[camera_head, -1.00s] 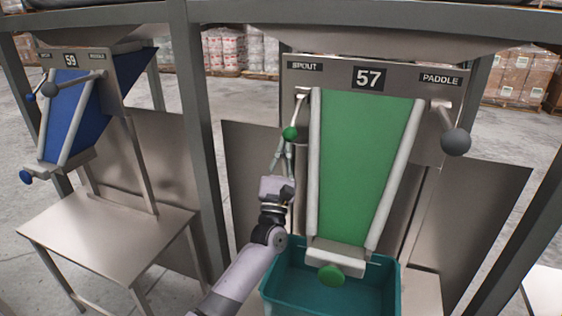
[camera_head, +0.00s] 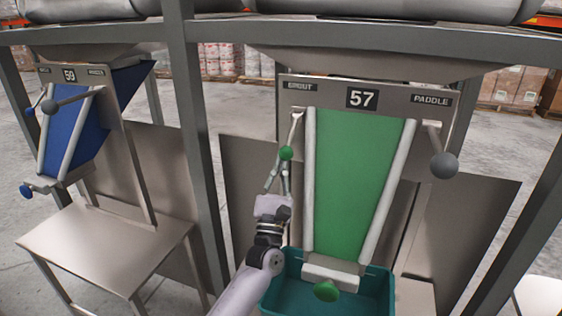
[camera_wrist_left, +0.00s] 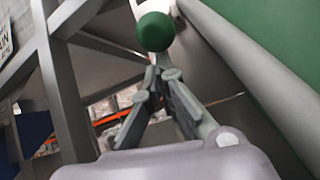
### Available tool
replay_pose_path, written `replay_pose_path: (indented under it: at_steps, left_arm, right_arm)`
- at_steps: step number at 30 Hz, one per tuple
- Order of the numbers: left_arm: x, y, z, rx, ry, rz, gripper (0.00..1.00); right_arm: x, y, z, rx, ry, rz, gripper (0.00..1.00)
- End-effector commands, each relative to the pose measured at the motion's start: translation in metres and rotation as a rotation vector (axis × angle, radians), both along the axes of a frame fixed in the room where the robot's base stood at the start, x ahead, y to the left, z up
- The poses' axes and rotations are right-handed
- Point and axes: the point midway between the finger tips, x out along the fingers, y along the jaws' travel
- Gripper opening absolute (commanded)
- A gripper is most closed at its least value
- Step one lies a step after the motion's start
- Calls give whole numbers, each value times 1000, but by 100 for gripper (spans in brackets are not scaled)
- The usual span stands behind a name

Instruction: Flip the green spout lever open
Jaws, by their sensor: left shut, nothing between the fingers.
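The spout lever is a pale rod (camera_head: 294,130) with a green ball (camera_head: 286,153) at its lower end. It hangs under the SPOUT label on the left of station 57 (camera_head: 362,98). My left gripper (camera_head: 284,170) is just below the ball, its fingers pointing up and their tips together, with nothing held. In the left wrist view the green ball (camera_wrist_left: 155,31) is just beyond the fingertips (camera_wrist_left: 162,73). I cannot tell whether they touch it. My right gripper is not in view.
The green chute (camera_head: 352,185) is right of the lever, with another green knob (camera_head: 327,291) at its foot above a teal bin (camera_head: 378,290). The grey-balled paddle lever (camera_head: 444,165) is farther right. A steel post (camera_head: 195,150) stands left, beside station 59 (camera_head: 69,75).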

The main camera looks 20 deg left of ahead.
Motion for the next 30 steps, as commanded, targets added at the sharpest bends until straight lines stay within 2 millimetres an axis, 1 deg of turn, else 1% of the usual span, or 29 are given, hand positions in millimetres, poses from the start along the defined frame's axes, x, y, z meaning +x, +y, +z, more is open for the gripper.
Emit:
replay_pose_path:
  at_steps: [1,11,17,20,26,28,30]
  left_arm:
    - [-2,0,6,0,10,1,0]
    - [-5,0,8,0,51,0,0]
    - [-9,0,12,0,89,-1,0]
    - [-12,0,17,1,122,0,0]
    - [-22,1,30,1,231,-1,0]
    - [-26,1,35,9,226,1,0]
    - [-31,1,40,8,224,-1,0]
  right_arm:
    - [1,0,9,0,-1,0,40]
    - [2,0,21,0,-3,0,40]
    - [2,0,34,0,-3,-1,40]
    - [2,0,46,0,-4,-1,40]
    - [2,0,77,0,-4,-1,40]
    - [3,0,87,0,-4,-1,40]
    - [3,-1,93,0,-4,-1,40]
